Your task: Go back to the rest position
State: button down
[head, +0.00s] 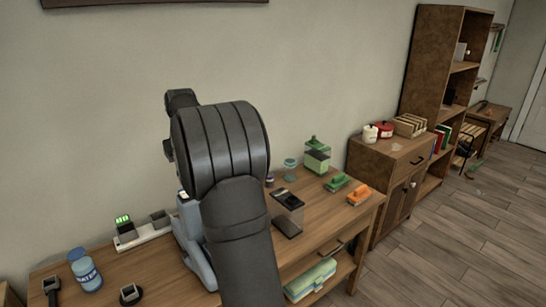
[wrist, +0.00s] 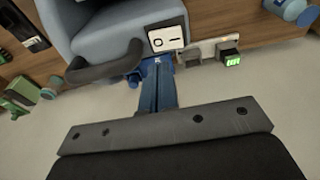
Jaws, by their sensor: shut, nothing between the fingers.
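My arm rises across the middle of the head view and hides part of the table and wall behind it. My gripper does not show clearly in the head view. In the wrist view my gripper (wrist: 157,85) has its narrow fingers together, with nothing between them. A blue-grey device (wrist: 100,25) with a white panel stands just past the fingertips in the wrist view; it also shows beside my arm in the head view (head: 188,240). I cannot tell whether the fingertips touch it.
A cabinet (head: 385,165) stands right. The wall is behind.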

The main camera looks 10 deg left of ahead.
notch_tip(320, 180, down, 5)
jog(key=shift+f, duration=0.1)
jog(key=shift+r, duration=0.2)
jog(key=shift+r, duration=3.8)
jog(key=s+d+f+m+h, duration=0.1)
jog(key=d+f, duration=0.1)
jog(key=d, duration=1.6)
jog(key=s+d+f+m+h, duration=0.1)
jog(key=d+f+h, duration=0.1)
jog(key=d, duration=1.6)
jog(key=shift+s+d+f, duration=0.3)
jog(key=shift+s+f, duration=0.1)
jog(key=shift+f, duration=0.2)
